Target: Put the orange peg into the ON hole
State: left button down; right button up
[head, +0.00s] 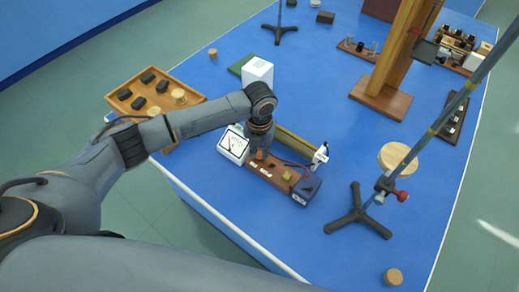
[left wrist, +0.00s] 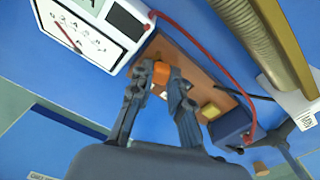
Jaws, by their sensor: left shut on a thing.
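The orange peg (head: 259,155) is at the fingertips of my left gripper (head: 260,148), over the left part of a brown wooden board (head: 277,181). In the left wrist view the left gripper (left wrist: 162,80) is shut on the peg (left wrist: 161,74), with the board (left wrist: 185,48) just behind it. I cannot tell whether the peg touches the board or sits in a hole. The board carries small white labels (head: 265,170), too small to read. The ON hole cannot be made out. My right gripper is not in view.
A white dial meter (head: 233,145) stands at the board's left end and a dark blue box (head: 306,191) at its right end. A brass tube (head: 296,142) lies behind, with a red wire near. A stand's tripod base (head: 357,213) is to the right. The blue bench front is clear.

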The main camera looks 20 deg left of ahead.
pick_arm(q)
jog(key=c, duration=1.2)
grip_release()
notch_tip(320, 180, up, 12)
